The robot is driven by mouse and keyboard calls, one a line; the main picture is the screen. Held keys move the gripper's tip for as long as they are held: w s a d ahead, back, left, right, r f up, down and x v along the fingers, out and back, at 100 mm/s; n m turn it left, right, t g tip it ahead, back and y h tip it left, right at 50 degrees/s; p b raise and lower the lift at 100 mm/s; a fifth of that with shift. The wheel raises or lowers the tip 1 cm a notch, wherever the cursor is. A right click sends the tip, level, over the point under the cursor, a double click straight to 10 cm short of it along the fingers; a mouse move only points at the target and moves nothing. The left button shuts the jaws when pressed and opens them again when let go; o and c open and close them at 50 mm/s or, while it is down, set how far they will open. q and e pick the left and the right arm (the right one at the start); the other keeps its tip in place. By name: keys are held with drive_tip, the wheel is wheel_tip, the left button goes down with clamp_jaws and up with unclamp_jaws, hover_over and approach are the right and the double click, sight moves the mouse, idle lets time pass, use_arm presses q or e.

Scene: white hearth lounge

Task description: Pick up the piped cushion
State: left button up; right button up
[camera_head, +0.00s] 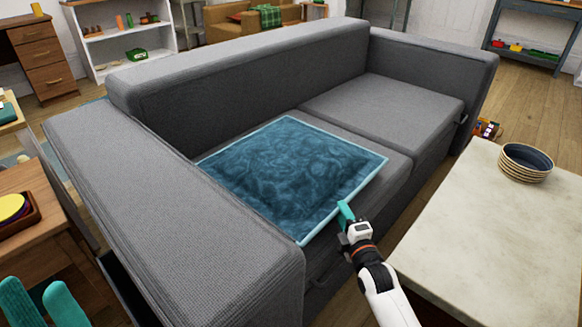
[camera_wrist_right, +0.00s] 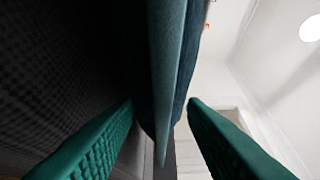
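The piped cushion (camera_head: 285,165) is blue with pale teal piping. It lies flat on the left seat of the grey sofa, its front edge near the seat's front. My right gripper (camera_head: 346,212) is at that front edge, near the right part of the cushion. In the right wrist view, the cushion's piped edge (camera_wrist_right: 168,70) runs between the two spread teal fingers of the right gripper (camera_wrist_right: 161,103), with visible gaps beside it. My left gripper (camera_head: 42,295) shows two teal fingers apart at the lower left, away from the cushion.
The grey sofa (camera_head: 390,112) has a wide left armrest (camera_head: 170,215) between my left gripper and the cushion. A pale table (camera_head: 490,235) with stacked dark bowls (camera_head: 525,163) stands at right. A wooden table with a tray (camera_head: 35,215) is at left.

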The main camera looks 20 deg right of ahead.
drive_tip(key=w+b, duration=0.1)
drive_tip(key=w, duration=0.2)
drive_tip(key=shift+w, duration=0.25)
drive_tip(key=shift+r, duration=0.1)
clamp_jaws()
drive_tip(key=shift+r, duration=0.1)
drive_tip(key=shift+r, duration=0.1)
